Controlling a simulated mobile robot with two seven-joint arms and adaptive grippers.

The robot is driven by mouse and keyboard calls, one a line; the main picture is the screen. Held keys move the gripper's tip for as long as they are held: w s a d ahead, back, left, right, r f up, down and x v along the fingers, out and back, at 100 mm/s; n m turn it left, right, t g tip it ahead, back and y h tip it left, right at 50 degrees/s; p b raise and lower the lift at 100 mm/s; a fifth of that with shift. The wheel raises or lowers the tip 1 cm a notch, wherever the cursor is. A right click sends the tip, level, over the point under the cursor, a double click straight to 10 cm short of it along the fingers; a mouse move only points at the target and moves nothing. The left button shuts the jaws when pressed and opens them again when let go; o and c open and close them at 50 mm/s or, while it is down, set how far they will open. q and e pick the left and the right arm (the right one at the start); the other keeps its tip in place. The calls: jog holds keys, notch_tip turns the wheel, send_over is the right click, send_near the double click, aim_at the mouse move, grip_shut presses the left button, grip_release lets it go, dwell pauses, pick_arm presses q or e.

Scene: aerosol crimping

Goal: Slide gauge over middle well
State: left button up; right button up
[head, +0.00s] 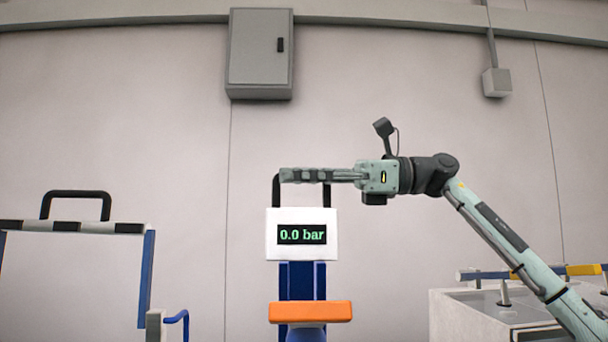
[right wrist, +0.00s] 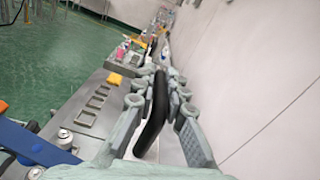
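The gauge (head: 273,243) is a white box with a green "0.0 bar" readout and a black handle on top, in the middle of the head view. My right gripper (head: 305,175) lies level at the top of the handle, its fingers pointing left along the bar. In the right wrist view, the black handle (right wrist: 152,115) runs between the two fingers, and a gap shows on its right side. The fingers look open around it; I cannot tell whether the left finger touches it. My left gripper is not in view. I cannot make out the middle well.
A blue column (head: 301,281) with an orange block (head: 311,312) stands below the gauge. A frame with a black handle (head: 76,194) is at the left. A grey cabinet (head: 480,318) is at the right. The right wrist view shows cans (right wrist: 65,136) and a bench with square recesses.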

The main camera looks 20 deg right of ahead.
jog(key=o, duration=0.5)
jog(key=shift+c, duration=0.2)
jog(key=v, duration=1.2)
